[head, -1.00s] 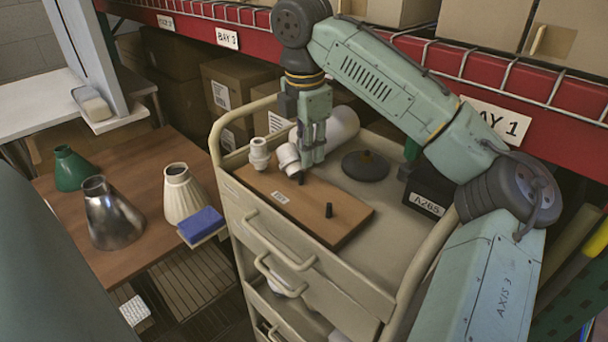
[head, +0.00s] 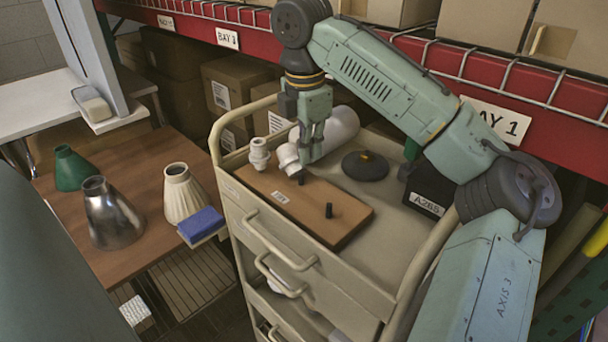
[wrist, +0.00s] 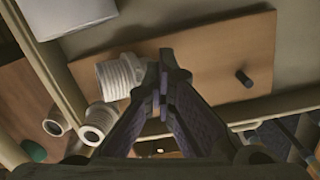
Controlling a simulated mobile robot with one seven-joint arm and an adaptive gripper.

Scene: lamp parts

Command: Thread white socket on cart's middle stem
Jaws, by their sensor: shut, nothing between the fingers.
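A white socket (head: 287,158) leans tilted at the middle of the wooden board (head: 345,228) on the cart. A short dark piece (head: 301,180), probably the middle stem, shows just below it; I cannot tell whether the socket is around or beside it. My gripper (head: 304,160) is shut and empty, close against the socket's right side. In the wrist view the socket's ribbed body (wrist: 122,76) lies left of my shut fingertips (wrist: 164,78), and the middle stem is hidden. Another white socket (head: 259,154) stands upright at the board's left end. The right stem (head: 329,210) is bare.
A large white cylinder (head: 341,126) lies behind my gripper. A black disc (head: 365,165) and a black bin (head: 425,192) are on the cart's right. Shades, including a cream one (head: 186,196), stand on the brown table. The red shelf (head: 275,58) is behind.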

